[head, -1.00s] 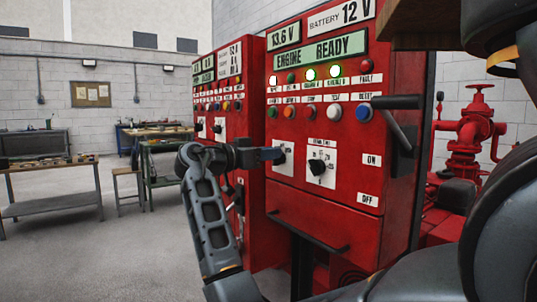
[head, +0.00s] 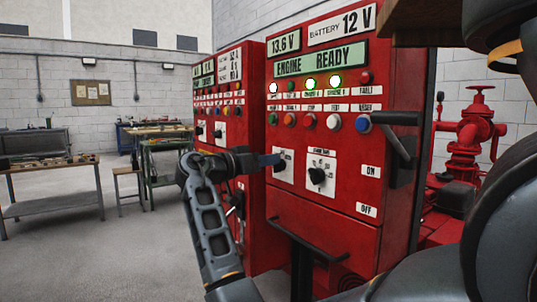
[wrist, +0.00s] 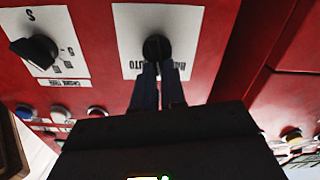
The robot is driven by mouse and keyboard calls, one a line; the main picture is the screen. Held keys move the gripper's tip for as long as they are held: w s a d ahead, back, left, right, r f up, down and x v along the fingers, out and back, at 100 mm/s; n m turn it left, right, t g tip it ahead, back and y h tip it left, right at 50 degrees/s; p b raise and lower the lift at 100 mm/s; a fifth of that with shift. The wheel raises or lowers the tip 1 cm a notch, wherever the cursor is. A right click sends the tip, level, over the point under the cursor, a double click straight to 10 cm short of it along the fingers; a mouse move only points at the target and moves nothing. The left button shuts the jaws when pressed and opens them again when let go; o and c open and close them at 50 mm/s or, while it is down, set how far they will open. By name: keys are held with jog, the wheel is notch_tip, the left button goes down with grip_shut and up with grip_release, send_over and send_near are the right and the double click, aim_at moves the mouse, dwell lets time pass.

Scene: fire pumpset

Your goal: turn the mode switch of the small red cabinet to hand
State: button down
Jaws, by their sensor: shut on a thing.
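The red cabinet (head: 330,215) with the "ENGINE READY" display stands near the middle of the head view. Its mode switch is a black knob (wrist: 157,48) on a white plate (wrist: 195,20), which shows upside down in the wrist view. "AUTO" reads at the left of the knob and a partly covered "HAND" at the right. My gripper (wrist: 158,75) is shut on the knob, with one finger on each side. In the head view, my gripper (head: 276,159) reaches the plate from the left. The fingers hide part of the knob, so its pointing direction cannot be told.
A second black rotary knob (head: 316,175) sits right of the mode switch. Push buttons (head: 305,121) line up above, and a handle bar (head: 310,240) juts out below. Another red cabinet (head: 228,100) stands close on the left. The floor (head: 110,255) at the left is open.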

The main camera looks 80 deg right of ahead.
jog(key=shift+w+d+f+n+p, duration=0.1)
jog(key=shift+w+n+p, duration=0.05)
jog(key=shift+n+p, duration=1)
jog(key=shift+w+d+f+n+p, duration=0.1)
jog(key=shift+n+p, duration=0.95)
jog(key=shift+p, duration=0.1)
jog(key=shift+w+d+n+p, duration=0.1)
jog(key=shift+w+n+p, duration=0.05)
jog(key=shift+n+p, duration=1)
jog(key=shift+f, duration=0.1)
jog(key=c, duration=1.2)
grip_release()
jog(key=shift+a, duration=0.1)
jog(key=v, duration=0.7)
jog(key=shift+w+a, duration=0.25)
